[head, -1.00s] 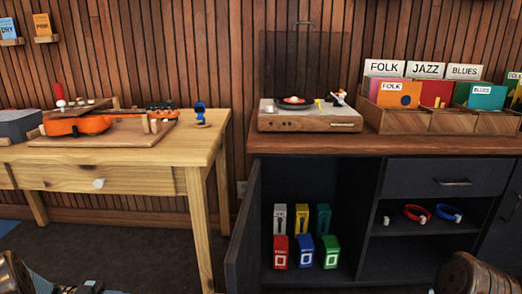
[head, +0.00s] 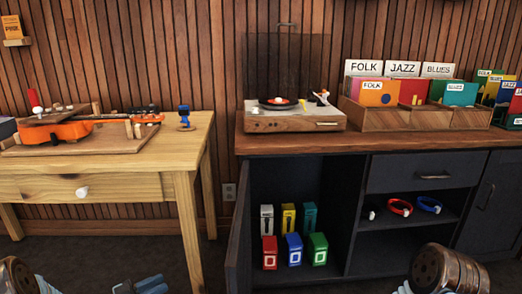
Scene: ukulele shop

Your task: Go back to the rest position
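My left gripper (head: 146,284) shows at the bottom edge of the head view, in front of the wooden workbench (head: 185,185). Only a small blue-grey and dark part of it is in the picture, so I cannot tell how its fingers stand. It is apart from the furniture, and I see nothing held in the visible part. My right arm shows at the bottom right, in front of the dark cabinet (head: 412,172). Its gripper is outside the picture.
An orange ukulele (head: 60,133) lies on the workbench near a small blue item (head: 184,117). A turntable (head: 290,120) and record crates (head: 410,118) stand on the cabinet. Its open door (head: 238,240) sticks out; several small boxes (head: 293,250) stand inside. Dark floor is clear between bench and cabinet.

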